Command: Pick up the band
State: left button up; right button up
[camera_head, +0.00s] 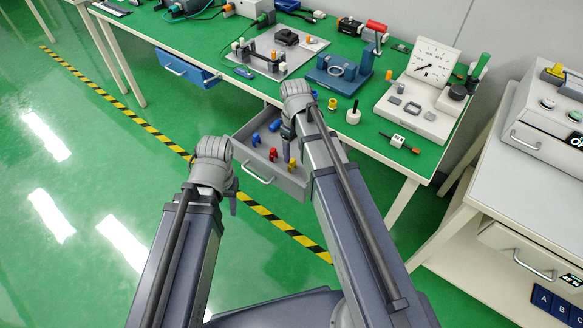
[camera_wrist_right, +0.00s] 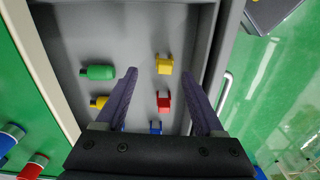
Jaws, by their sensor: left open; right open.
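The open grey drawer (camera_head: 298,187) under the green workbench holds several small coloured pieces. In the right wrist view they are a yellow piece (camera_wrist_right: 164,65), a red piece (camera_wrist_right: 163,101), a partly hidden blue piece (camera_wrist_right: 156,127), a green cylinder (camera_wrist_right: 99,72) and a yellow-ended one (camera_wrist_right: 98,102). I cannot tell which, if any, is the band. My right gripper (camera_wrist_right: 160,76) is open and empty, pointing into the drawer, with the yellow and red pieces showing between its fingers. My left gripper (camera_head: 232,201) is left of the drawer, apart from it; its fingers are small in the head view.
The workbench (camera_head: 330,125) carries a white gauge unit (camera_head: 433,65), a blue fixture (camera_head: 340,75) and a grey plate with parts. A white cabinet stands at the right. The green floor at the left is clear.

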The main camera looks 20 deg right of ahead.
aim_at(292, 160)
jog(key=shift+s+a+f+b, duration=0.1)
jog(key=shift+a+f+b, duration=0.1)
jog(key=shift+f+b, duration=1.15)
jog(key=shift+a+f+b, duration=0.15)
jog(key=shift+f+b, duration=1.1)
jog(key=shift+f, duration=0.2)
jog(key=shift+r, duration=0.1)
jog(key=shift+c, duration=0.3)
grip_shut()
